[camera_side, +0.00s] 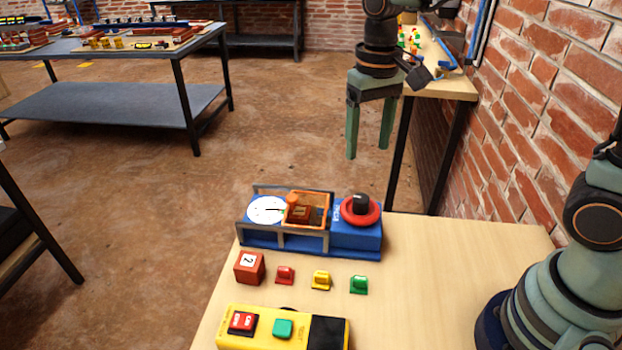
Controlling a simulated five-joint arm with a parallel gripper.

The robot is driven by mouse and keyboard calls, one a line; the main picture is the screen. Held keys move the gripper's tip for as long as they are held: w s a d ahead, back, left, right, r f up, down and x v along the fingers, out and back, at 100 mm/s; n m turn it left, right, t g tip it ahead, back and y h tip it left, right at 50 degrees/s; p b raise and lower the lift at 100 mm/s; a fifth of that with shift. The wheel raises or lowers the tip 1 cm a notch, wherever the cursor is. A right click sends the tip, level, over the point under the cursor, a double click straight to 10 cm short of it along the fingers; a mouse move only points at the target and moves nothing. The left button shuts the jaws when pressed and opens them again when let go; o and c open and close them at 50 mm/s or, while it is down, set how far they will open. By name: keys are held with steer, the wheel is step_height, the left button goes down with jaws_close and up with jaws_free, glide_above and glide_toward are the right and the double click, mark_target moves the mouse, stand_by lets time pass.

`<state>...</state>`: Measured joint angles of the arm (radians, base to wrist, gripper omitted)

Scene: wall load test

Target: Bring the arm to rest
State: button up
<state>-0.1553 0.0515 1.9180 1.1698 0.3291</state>
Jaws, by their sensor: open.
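My gripper (368,128) hangs in the upper middle of the side view. Its two green fingers point down, stand apart and have nothing between them. It is above and beyond the blue test device (355,238), clear of the table. The device has a white round dial (266,209), an orange frame (322,201) with a red-brown block (300,214) in it, and a red ring with a black knob (360,205) on its right. My arm's upper links run out of the top of the picture.
A red cube marked 2 (249,267) and red (285,275), yellow (321,280) and green (359,285) pieces sit in front of the device. A yellow button box (262,340) lies nearest. A brick wall (530,110) stands at right.

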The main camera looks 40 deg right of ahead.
steer(key=shift+r, duration=0.2)
steer(key=s+d+r+n+t, duration=0.2)
steer(key=s+d+r+t, duration=0.1)
steer(key=s+d+t, duration=0.2)
steer(key=shift+s+d+r+t, duration=0.2)
steer(key=shift+s+d+t, duration=0.15)
steer(key=shift+s, duration=0.95)
stand_by(0.3)
